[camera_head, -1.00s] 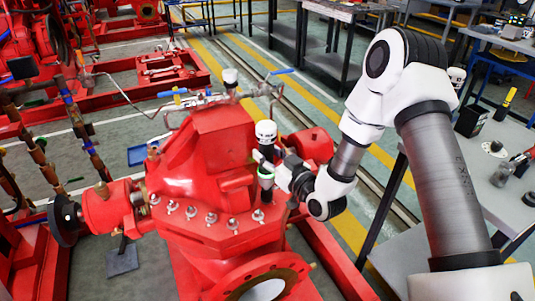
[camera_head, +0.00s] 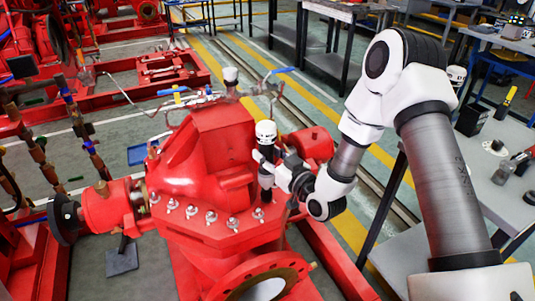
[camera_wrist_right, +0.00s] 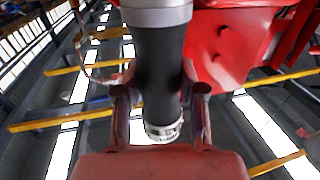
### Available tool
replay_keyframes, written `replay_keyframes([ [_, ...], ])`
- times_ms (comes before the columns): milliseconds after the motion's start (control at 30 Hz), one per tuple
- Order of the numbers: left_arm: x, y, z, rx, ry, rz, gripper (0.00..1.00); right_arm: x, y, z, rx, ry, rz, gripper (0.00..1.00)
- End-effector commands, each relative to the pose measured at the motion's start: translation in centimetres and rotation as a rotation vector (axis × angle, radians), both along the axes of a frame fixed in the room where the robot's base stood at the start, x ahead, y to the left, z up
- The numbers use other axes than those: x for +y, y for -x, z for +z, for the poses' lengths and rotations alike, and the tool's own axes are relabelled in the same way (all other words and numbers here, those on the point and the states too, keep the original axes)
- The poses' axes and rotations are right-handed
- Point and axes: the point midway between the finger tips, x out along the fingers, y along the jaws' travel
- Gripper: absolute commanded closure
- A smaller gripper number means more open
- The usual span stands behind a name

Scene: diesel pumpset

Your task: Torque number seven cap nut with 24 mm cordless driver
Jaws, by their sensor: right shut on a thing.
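My right gripper (camera_head: 270,168) is shut on the black body of the cordless driver (camera_head: 265,133), which stands upright with its white end on top. In the right wrist view, the gripper's two fingers (camera_wrist_right: 156,95) sit on either side of the dark driver body (camera_wrist_right: 157,60). The driver's lower end is just above and behind the rightmost visible cap nut (camera_head: 258,213). I cannot tell whether it is seated on a nut. Several silver cap nuts (camera_head: 211,217) line the front flange of the red pump casing (camera_head: 195,170). No number seven is readable. My left gripper is not in view.
A vertical fitting with a white top (camera_head: 230,75) and thin pipes rise behind the casing. A grey table (camera_head: 480,185) with small items stands at right. Red frames (camera_head: 165,75) lie at back left.

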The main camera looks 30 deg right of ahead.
Motion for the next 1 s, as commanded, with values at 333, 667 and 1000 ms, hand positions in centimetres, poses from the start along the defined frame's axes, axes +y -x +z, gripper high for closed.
replay_keyframes([
  [333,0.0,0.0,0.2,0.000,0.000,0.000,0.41,0.0,0.0,0.1,0.004,0.001,-0.001,1.00],
  [667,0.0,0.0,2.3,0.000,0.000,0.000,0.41,0.0,0.0,2.9,0.000,0.000,-0.001,1.00],
  [1000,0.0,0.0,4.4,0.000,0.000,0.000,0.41,0.0,0.0,5.6,-0.001,0.001,-0.001,1.00],
])
